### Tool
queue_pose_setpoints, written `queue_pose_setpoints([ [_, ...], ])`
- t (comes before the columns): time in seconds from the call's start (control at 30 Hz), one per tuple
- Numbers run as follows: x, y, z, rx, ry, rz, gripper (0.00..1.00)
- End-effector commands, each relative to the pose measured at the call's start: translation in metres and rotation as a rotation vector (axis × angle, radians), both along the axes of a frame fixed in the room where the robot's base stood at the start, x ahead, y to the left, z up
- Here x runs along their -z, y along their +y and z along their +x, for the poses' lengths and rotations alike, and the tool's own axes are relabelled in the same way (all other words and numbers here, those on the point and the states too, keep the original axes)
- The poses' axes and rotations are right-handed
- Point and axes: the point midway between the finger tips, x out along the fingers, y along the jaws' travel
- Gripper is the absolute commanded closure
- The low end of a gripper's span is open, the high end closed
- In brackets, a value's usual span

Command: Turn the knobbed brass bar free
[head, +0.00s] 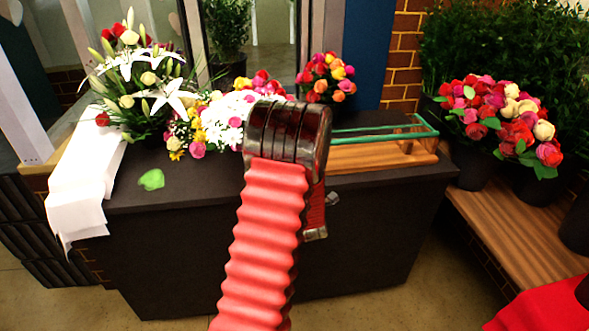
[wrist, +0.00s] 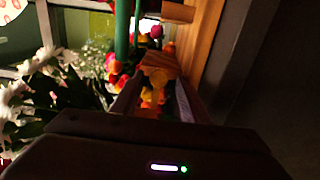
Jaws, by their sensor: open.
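My gripper (wrist: 155,98) is open in the wrist view, its two dark fingers apart. In the head view the wooden frame with green rails (head: 385,157) lies on the dark counter. My red ribbed arm hides its left end, my gripper and the bar.
White lilies (head: 160,95) and mixed flowers (head: 220,120) stand left on the counter (head: 190,240), near white paper (head: 85,185). A rose bunch (head: 325,77) stands behind the frame. Buckets of roses (head: 500,115) stand on a wooden bench (head: 510,235) at right.

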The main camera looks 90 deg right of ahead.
Motion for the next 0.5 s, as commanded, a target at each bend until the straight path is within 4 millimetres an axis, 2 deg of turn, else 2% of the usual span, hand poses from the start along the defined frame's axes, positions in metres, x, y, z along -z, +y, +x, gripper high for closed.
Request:
queue_pose_setpoints([
  [0.17, 0.0, 0.018, -0.003, 0.001, 0.0, 0.001, 0.59],
  [0.5, 0.001, 0.076, -0.013, 0.004, -0.002, 0.003, 0.59],
])
